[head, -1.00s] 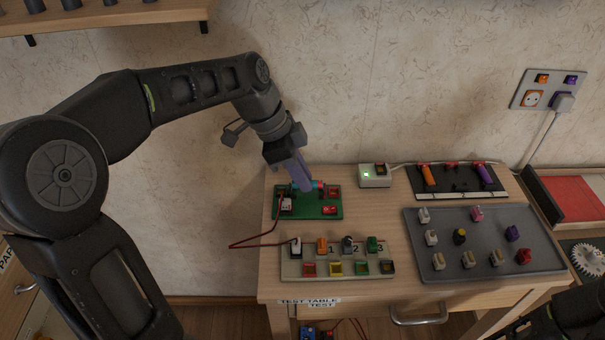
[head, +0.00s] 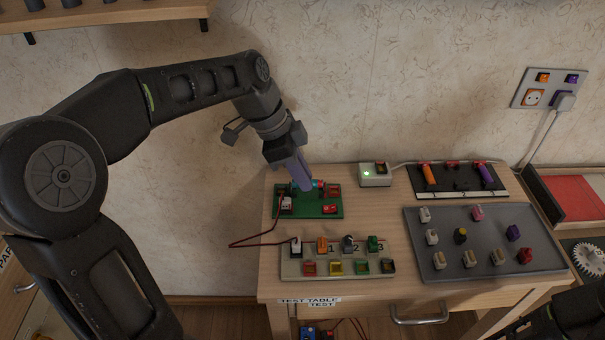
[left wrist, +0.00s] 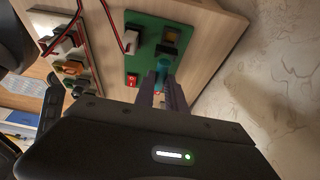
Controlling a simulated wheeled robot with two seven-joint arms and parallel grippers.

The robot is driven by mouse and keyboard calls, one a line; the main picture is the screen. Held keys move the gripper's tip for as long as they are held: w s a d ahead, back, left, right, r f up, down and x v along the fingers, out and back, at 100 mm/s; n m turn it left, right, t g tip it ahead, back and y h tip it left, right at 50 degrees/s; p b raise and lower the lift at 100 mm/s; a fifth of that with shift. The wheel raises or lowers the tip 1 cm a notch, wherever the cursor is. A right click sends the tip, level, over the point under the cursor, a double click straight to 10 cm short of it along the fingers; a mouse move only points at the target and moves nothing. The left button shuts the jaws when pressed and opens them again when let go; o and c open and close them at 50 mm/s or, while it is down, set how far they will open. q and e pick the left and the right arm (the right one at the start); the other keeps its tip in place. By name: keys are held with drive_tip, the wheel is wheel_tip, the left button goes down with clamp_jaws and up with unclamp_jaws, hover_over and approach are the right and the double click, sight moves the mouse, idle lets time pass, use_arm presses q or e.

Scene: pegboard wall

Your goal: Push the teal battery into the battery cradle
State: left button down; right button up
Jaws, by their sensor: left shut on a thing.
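The green board (head: 307,212) lies at the left end of the table, and the battery cradle seems to be on it, mostly hidden by my fingers. My left gripper (head: 304,186) points down at the board's back part and is shut on the teal battery (left wrist: 162,66). In the left wrist view the battery shows between the fingers, right at the board. In the head view only a little teal shows beside the fingers, with a red part to their right. Whether the battery is fully seated is hidden. My right gripper is out of view; only dark arm parts show at lower right.
A pale panel with plugs (head: 290,270) stands in front of the board. A grey tray (head: 408,225) with several small blocks is to the right. A white box (head: 367,178) with a green light and a black rack (head: 457,193) are behind. A red wire (head: 255,244) loops off the left edge.

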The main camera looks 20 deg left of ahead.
sight(312, 181)
use_arm(q)
drive_tip(key=shift+f+b, duration=0.8)
drive_tip(key=shift+f, duration=0.1)
drive_tip(key=c, duration=1.3)
unclamp_jaws()
drive_tip(key=shift+r, duration=0.1)
drive_tip(key=shift+r+p, duration=1.85)
drive_tip(key=shift+r, duration=0.6)
drive_tip(key=shift+f, duration=0.1)
